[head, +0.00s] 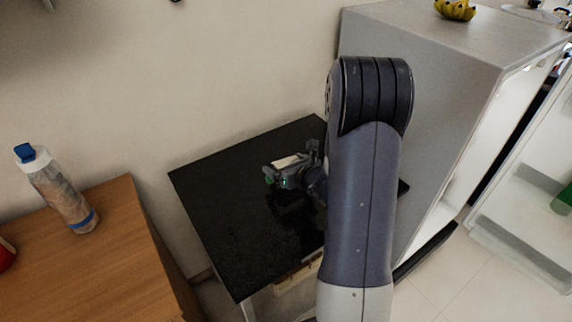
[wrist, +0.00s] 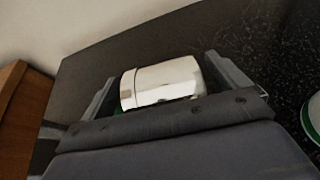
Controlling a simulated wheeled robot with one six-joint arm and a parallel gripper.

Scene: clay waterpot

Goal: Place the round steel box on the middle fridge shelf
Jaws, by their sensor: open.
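The round steel box (wrist: 165,82) shows in the wrist view as a shiny pale cylinder between the two fingers of my gripper (wrist: 180,80). The fingers stand apart on either side of it, and I cannot tell whether they touch it. In the head view, my gripper (head: 290,170) is low over the black table, with the pale box (head: 287,161) partly hidden by it. The fridge (head: 455,85) stands at the right with its door open. Its inside is seen only edge-on, and the middle shelf cannot be made out.
The black table (head: 225,195) stands against the wall, close to the fridge's side. A wooden cabinet (head: 120,265) with a bottle (head: 65,195) is at the left. Bananas (head: 455,9) lie on the fridge top. The open door (head: 520,225) has racks. A white, green-rimmed object (wrist: 314,115) is at the wrist view's right edge.

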